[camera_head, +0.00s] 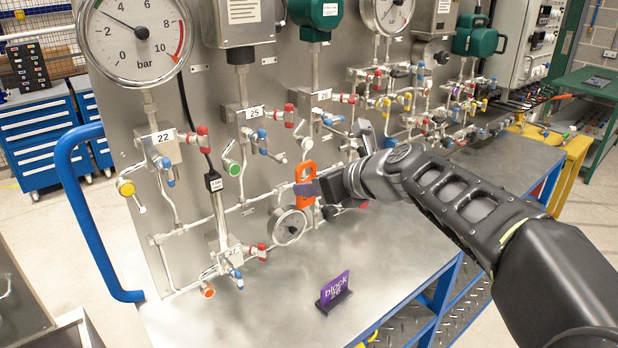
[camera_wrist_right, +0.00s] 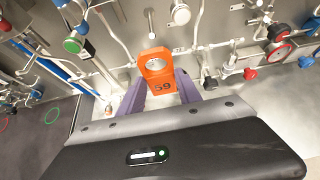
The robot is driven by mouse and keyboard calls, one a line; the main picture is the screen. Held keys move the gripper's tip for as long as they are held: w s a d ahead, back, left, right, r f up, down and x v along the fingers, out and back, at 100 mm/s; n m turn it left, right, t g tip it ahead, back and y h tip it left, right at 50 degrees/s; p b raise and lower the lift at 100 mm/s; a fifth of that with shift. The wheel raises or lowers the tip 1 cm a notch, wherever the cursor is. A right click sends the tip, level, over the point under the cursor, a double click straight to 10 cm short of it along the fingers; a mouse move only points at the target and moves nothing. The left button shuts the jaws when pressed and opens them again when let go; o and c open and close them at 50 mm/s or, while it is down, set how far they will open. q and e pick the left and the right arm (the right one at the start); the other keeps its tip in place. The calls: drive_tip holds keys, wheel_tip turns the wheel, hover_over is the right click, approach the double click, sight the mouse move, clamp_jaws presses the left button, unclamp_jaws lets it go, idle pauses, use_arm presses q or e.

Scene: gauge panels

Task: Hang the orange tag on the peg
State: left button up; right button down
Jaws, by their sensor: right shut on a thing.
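The orange tag (camera_head: 305,181) is upright in front of the gauge panel, just above a small round gauge (camera_head: 288,226). My right gripper (camera_head: 318,188) is shut on its lower part. In the right wrist view the tag (camera_wrist_right: 155,63) stands between the two purple fingers of my gripper (camera_wrist_right: 160,88), with its round hole at the far end and "59" near the fingers. A short metal stub (camera_wrist_right: 151,22) sticks out from the panel beyond the tag, apart from it. It may be the peg; I cannot tell for sure. My left gripper is not in view.
Pipes and valves with red, blue and green (camera_head: 233,168) knobs crowd the panel around the tag. A purple sign (camera_head: 335,290) stands on the grey bench top (camera_head: 240,325). A blue rail (camera_head: 85,215) bounds the left side. The bench front is mostly clear.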

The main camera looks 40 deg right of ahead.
drive_tip(key=shift+w, duration=0.15)
drive_tip(key=shift+w+d+f+p, duration=0.15)
drive_tip(key=shift+w+p, duration=0.1)
drive_tip(key=shift+w, duration=2.2)
drive_tip(key=shift+w+a+f+p, duration=0.1)
drive_tip(key=shift+w+f+p, duration=0.1)
drive_tip(key=shift+w, duration=2.25)
drive_tip(key=shift+x, duration=0.85)
drive_tip(key=shift+s+f, duration=0.1)
drive_tip(key=shift+f, duration=0.05)
drive_tip(key=shift+d, duration=0.1)
drive_tip(key=c, duration=0.7)
unclamp_jaws()
drive_tip(key=shift+c, duration=0.2)
